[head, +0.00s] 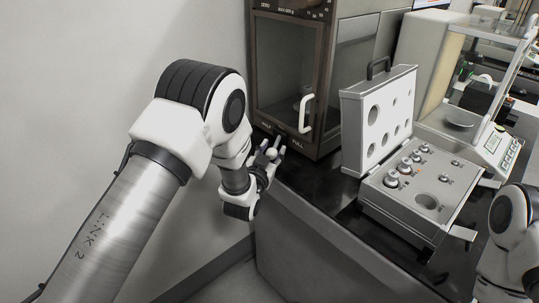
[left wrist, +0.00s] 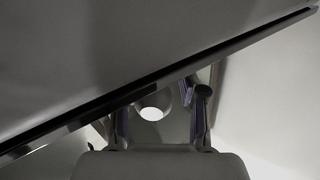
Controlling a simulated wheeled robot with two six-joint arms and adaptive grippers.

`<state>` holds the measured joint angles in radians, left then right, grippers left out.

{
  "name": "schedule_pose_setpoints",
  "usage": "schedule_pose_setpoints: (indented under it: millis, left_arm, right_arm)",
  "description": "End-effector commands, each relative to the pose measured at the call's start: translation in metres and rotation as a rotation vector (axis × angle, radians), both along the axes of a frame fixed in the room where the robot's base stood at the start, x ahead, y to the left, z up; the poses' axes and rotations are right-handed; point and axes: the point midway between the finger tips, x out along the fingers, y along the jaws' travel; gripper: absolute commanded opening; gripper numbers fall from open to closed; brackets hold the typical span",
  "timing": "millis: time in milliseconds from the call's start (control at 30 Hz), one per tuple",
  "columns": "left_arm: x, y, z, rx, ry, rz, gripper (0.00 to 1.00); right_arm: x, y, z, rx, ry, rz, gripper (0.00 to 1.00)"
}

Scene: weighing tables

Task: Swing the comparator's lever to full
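The comparator (head: 325,110) is a dark-framed cabinet with a glass door and a white door handle (head: 306,114). Labels on its lower front edge appear to read HALF and FULL. The lever's pale round knob (head: 271,153) shows below that edge, nearer the HALF label. My left gripper (head: 268,157) is at the knob, with its fingers on either side. In the left wrist view the knob (left wrist: 152,112) sits between the spread fingers, with visible gaps beside it. The lever's shaft is mostly hidden. My right arm shows at the right edge, but its gripper does not show.
An open weight case (head: 425,197) with several metal weights stands right of the comparator on the black table (head: 330,197). Its upright lid (head: 378,118) is close to the cabinet. A balance (head: 495,145) with a glass shield stands farther right. A wall is at left.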

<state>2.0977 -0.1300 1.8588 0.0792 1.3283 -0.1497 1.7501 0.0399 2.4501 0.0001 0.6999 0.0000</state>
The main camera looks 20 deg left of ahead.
Motion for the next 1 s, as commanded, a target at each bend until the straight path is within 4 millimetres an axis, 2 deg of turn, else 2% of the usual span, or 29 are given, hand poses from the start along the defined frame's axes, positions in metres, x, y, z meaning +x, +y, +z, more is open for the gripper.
schedule_pose_setpoints:
  millis: [167, 400, 500, 667, 1000]
  left_arm:
    - [-0.025, 0.001, 0.000, 0.002, 0.003, 0.000, 0.41]
    - [-0.087, 0.003, -0.001, 0.002, 0.006, -0.001, 0.41]
    - [-0.107, 0.004, -0.001, 0.001, 0.006, 0.000, 0.41]
    - [-0.120, 0.004, 0.000, 0.000, 0.003, 0.001, 0.41]
    - [-0.120, 0.004, 0.000, 0.000, 0.002, 0.000, 0.41]
  right_arm:
    - [0.000, 0.000, 0.000, 0.000, 0.000, 0.000, 0.40]
    - [0.000, 0.000, 0.000, 0.000, 0.000, 0.000, 0.40]
    - [0.000, 0.000, 0.000, 0.000, 0.000, 0.000, 0.40]
    - [0.000, 0.000, 0.000, 0.000, 0.000, 0.000, 0.40]
    - [0.000, 0.000, 0.000, 0.000, 0.000, 0.000, 0.40]
